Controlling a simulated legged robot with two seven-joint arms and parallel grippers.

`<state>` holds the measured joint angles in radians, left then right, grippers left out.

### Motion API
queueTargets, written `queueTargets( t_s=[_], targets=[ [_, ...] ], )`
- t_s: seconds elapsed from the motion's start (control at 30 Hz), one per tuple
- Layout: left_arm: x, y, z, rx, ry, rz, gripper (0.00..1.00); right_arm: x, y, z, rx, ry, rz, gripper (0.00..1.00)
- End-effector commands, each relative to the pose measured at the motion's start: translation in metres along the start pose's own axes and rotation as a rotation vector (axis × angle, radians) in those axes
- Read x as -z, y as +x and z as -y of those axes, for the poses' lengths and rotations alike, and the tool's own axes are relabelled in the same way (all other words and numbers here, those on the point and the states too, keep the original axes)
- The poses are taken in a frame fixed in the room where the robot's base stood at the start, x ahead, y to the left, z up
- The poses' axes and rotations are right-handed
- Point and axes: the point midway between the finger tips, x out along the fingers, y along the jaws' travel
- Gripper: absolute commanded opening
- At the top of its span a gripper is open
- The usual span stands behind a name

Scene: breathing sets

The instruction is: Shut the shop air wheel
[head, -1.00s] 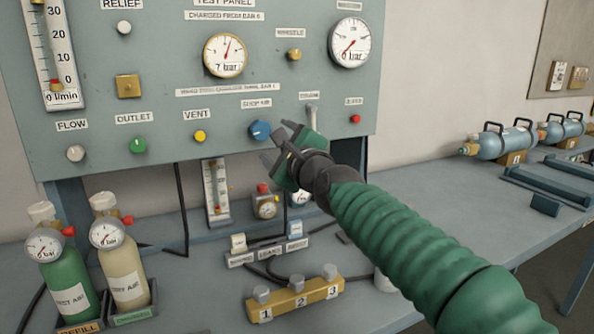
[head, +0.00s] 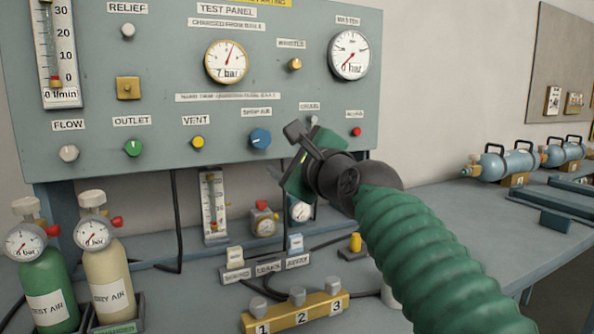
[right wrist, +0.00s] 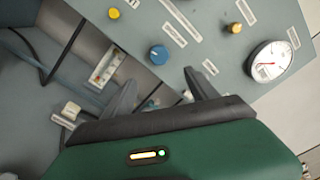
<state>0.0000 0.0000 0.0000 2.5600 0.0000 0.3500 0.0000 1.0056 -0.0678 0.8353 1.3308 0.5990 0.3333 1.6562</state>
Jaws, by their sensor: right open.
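The shop air wheel is a blue knob (head: 260,139) on the lower part of the grey-green test panel (head: 300,75), under a small label. It also shows in the right wrist view as a blue knob (right wrist: 159,55), beyond and to the left of the fingers. My right gripper (head: 291,152) is just right of and below the knob in the head view, apart from it. In the right wrist view its two dark fingers (right wrist: 157,85) stand spread with nothing between them. My left gripper is not in view.
The yellow vent knob (head: 198,142) and green outlet knob (head: 134,148) sit left of the blue knob; a red knob (head: 356,132) sits right. Below are a numbered brass block (head: 296,313) and two bottles (head: 105,285). Blue cylinders (head: 508,163) lie on the right.

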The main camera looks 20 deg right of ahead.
Motion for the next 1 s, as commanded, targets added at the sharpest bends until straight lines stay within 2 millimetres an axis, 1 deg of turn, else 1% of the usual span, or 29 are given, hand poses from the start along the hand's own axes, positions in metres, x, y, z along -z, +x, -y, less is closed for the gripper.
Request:
queueTargets(
  t_s=[0.03,0.1,0.43,0.53,0.77,0.87,1.0],
  targets=[
    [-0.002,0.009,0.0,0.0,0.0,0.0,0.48,0.002,-0.004,-0.003,0.004,-0.002,0.001,0.67],
    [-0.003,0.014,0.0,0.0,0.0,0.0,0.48,0.001,-0.009,-0.004,0.003,-0.001,0.002,0.67],
    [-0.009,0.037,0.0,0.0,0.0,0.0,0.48,0.001,-0.035,-0.002,0.002,-0.001,0.003,0.67],
    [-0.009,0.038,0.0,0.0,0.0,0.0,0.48,0.0,-0.039,0.0,0.002,0.0,0.002,0.67],
    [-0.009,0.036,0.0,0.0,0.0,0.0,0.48,-0.001,-0.039,0.001,0.001,0.0,0.002,0.67],
    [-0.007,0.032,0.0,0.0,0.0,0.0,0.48,-0.002,-0.039,0.001,-0.002,0.0,0.003,0.67],
    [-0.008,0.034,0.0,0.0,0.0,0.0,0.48,0.0,-0.039,0.0,0.0,0.0,0.002,0.67]
  ],
)
